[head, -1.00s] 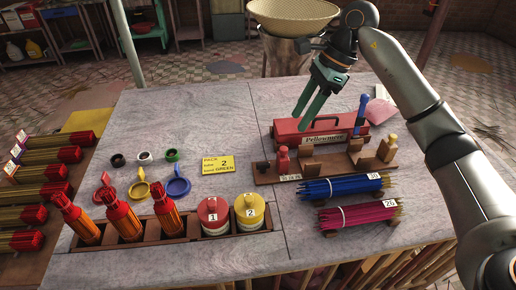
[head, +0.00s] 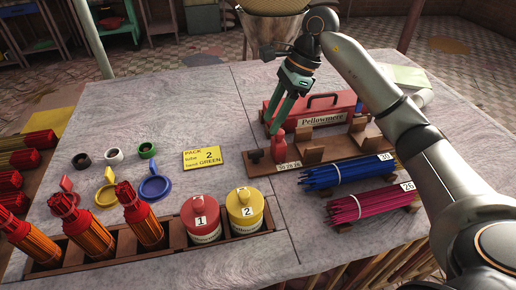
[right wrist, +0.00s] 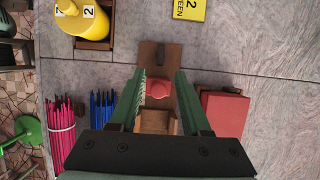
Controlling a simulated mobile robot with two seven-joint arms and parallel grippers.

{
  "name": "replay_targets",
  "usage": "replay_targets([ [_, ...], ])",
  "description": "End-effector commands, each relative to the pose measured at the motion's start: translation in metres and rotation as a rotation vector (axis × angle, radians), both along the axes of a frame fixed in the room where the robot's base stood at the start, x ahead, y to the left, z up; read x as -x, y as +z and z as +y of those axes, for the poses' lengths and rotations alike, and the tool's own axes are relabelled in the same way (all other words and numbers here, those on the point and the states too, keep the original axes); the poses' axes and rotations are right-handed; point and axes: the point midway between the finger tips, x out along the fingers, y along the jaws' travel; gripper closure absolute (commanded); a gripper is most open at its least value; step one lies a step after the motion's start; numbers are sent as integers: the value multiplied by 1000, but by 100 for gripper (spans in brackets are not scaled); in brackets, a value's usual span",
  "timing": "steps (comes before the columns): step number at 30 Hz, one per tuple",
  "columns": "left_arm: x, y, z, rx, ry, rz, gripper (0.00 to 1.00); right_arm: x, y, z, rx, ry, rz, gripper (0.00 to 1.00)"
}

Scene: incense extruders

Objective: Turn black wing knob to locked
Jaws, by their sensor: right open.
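A small black knob (head: 253,156) stands at the left end of the wooden rack (head: 262,168). A dark piece that seems to be the knob shows in the right wrist view (right wrist: 160,54), beyond my fingertips. Whether it is locked is too small to tell. My right gripper (head: 284,124) is open above that end of the rack, fingers pointing down.
A red Pellowmere box (head: 335,118) lies behind the rack. Blue (head: 345,172) and magenta (head: 365,205) stick bundles lie in front. Red (head: 201,218) and yellow (head: 246,209) canisters and a yellow card (head: 203,158) are to the left.

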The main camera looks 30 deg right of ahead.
Motion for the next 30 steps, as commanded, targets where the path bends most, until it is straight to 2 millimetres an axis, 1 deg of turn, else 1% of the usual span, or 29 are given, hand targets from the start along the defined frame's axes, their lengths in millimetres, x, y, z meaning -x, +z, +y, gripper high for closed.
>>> replay_targets([
  [1, -1, 0, 0, -1, 0, -1, 39, 0, -11, 5, -2, 3, 4, 52],
  [3, -1, 1, 1, -2, -1, -1, 39, -1, -25, 11, -2, 4, 3, 52],
  [9, -3, 1, 3, -5, 3, -4, 39, -5, -60, 25, -2, 2, 3, 52],
  [12, -3, 1, 4, -8, 5, -3, 39, -7, -73, 30, -1, 1, 2, 52],
  [15, -2, 0, 6, -9, 6, -2, 39, -8, -82, 33, -1, 1, 2, 52],
  [19, -2, -2, 6, -11, 7, 1, 39, -9, -87, 35, -1, 0, -1, 52],
  [26, -1, -2, 6, -11, 7, 2, 39, -9, -88, 35, -1, 0, -1, 52],
  [27, -2, -2, 6, -11, 7, 2, 39, -9, -88, 35, 0, 0, -1, 54],
  [30, -2, -2, 6, -11, 7, 1, 39, -9, -88, 35, 0, 0, -1, 65],
])
